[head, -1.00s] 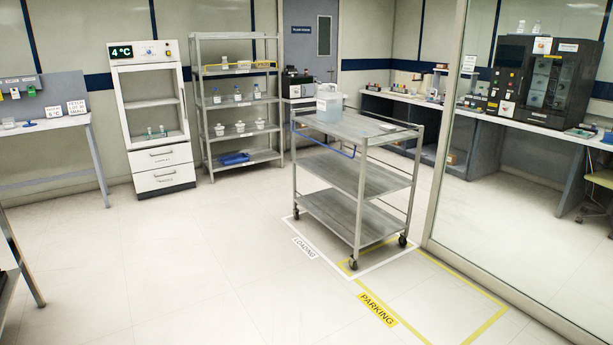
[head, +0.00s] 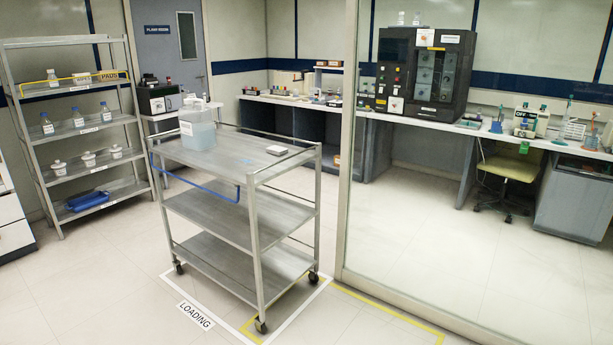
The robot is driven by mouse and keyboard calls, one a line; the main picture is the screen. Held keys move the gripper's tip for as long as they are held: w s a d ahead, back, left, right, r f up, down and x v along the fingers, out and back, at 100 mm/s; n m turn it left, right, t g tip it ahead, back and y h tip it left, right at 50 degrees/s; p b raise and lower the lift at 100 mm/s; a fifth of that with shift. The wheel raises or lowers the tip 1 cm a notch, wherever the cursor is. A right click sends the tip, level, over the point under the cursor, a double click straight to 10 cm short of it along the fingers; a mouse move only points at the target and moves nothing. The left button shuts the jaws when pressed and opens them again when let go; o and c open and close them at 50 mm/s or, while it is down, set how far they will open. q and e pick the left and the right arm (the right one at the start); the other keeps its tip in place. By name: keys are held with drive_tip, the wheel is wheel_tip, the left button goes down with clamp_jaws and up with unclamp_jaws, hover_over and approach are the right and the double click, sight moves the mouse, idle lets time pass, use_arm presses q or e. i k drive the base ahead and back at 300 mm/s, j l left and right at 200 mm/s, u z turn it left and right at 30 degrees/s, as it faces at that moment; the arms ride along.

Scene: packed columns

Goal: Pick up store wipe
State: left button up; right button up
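I cannot single out a wipe for certain. The steel shelf rack (head: 100,125) stands at the left. A small flat white item (head: 277,150) lies on the top of the steel cart (head: 235,160). Neither of my grippers is in view.
The cart stands in the LOADING outline (head: 195,314), with a large jug (head: 197,125) on top and a blue handle (head: 210,193). A glass partition (head: 440,220) closes off the right. Floor at front left is clear.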

sight(278, 151)
drive_tip(key=i+j+z, duration=0.1)
drive_tip(key=i+z, duration=0.4)
drive_tip(key=i, duration=1.15)
drive_tip(key=i+u, duration=0.15)
drive_tip(key=i, duration=0.65)
drive_tip(key=i+l+u, duration=0.2)
drive_tip(key=i, duration=0.55)
drive_tip(key=i+l+u, duration=0.15)
drive_tip(key=i, duration=0.15)
drive_tip(key=i+u, duration=0.15)
drive_tip(key=i+l, duration=0.05)
drive_tip(key=i, duration=0.05)
